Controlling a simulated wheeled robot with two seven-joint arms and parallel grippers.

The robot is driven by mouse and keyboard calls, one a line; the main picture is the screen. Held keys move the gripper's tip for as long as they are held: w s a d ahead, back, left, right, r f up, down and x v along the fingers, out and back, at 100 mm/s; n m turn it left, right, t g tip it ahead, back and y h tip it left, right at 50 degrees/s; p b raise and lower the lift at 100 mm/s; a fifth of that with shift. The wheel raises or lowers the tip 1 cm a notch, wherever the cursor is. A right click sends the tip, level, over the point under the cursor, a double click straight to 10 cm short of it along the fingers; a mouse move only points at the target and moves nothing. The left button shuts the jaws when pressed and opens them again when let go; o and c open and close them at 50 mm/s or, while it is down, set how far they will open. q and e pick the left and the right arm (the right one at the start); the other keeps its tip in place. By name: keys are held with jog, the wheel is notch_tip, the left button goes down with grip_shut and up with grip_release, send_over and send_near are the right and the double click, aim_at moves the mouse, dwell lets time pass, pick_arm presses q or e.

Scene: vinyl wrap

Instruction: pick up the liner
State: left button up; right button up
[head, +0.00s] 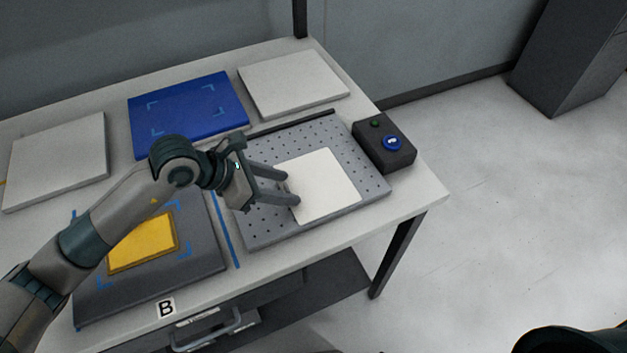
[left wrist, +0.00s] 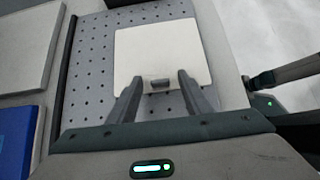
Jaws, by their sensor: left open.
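The liner, which I take to be the white square sheet (head: 325,185), lies on the grey perforated plate (head: 262,229) at the right of the table. It also shows in the left wrist view (left wrist: 165,50), with a small grey tab (left wrist: 159,83) at its near edge. My left gripper (head: 290,187) is open at the left edge of the sheet. In the left wrist view its two fingers (left wrist: 160,82) stand either side of the tab, with a gap between. I cannot tell whether the fingertips touch the sheet. My right gripper is not seen clearly in either view.
A black box (head: 385,145) with a blue button stands right of the plate. A blue panel (head: 200,92) and two pale panels (head: 292,84) (head: 55,160) lie behind and left. A yellow square (head: 143,242) lies on a dark mat (head: 205,262) under my left arm.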

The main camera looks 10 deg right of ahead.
pick_arm(q)
grip_shut()
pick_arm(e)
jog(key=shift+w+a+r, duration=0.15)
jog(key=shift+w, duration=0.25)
pick_arm(q)
jog(key=shift+r, duration=0.15)
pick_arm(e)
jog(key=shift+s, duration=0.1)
